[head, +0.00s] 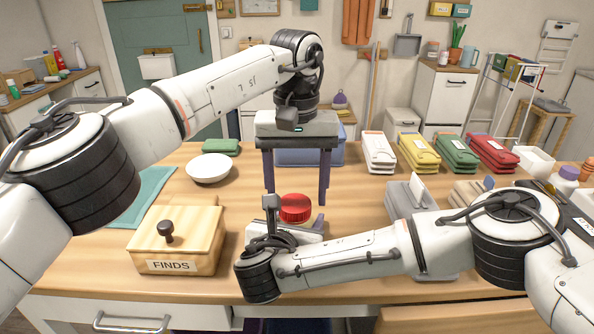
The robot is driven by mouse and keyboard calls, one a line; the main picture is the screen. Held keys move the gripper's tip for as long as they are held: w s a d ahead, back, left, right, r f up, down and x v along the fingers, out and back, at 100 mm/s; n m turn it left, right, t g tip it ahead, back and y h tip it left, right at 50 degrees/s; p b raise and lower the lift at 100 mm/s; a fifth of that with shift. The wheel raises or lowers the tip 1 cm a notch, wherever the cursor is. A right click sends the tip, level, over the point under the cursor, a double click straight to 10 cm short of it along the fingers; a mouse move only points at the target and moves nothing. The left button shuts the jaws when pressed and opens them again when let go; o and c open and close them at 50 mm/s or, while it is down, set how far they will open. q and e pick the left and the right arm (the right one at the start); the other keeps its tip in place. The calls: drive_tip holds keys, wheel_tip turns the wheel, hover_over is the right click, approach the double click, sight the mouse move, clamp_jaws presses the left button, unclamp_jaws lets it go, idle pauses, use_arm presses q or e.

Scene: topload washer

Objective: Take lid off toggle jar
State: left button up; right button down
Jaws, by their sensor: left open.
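The red round lid (295,208) of the jar shows in the middle of the table. The jar's body below it is hidden behind my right gripper and wrist. My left gripper (296,194) points down from above, open, with its two dark purple fingers apart on the left and right sides of the lid. It does not appear to hold anything. My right gripper (294,222) is low in front of the jar, partly hidden by its own wrist. I cannot tell whether it is shut on the jar.
A wooden box (178,240) labelled FINDS with a dark knob stands to the left. A white bowl (210,168) and a green case (221,146) are behind it. Coloured cases, including a red one (492,152), line the back right. Grey items stand right of the jar.

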use_arm(q)
drive_tip(key=shift+f, duration=0.75)
drive_tip(key=shift+d, duration=0.1)
drive_tip(key=c, duration=1.1)
drive_tip(key=n, duration=0.6)
drive_tip(key=shift+d+n, duration=0.1)
drive_tip(key=shift+n, duration=0.3)
drive_tip(key=o, duration=1.2)
drive_tip(key=shift+c, duration=0.2)
drive_tip(key=shift+a, duration=0.3)
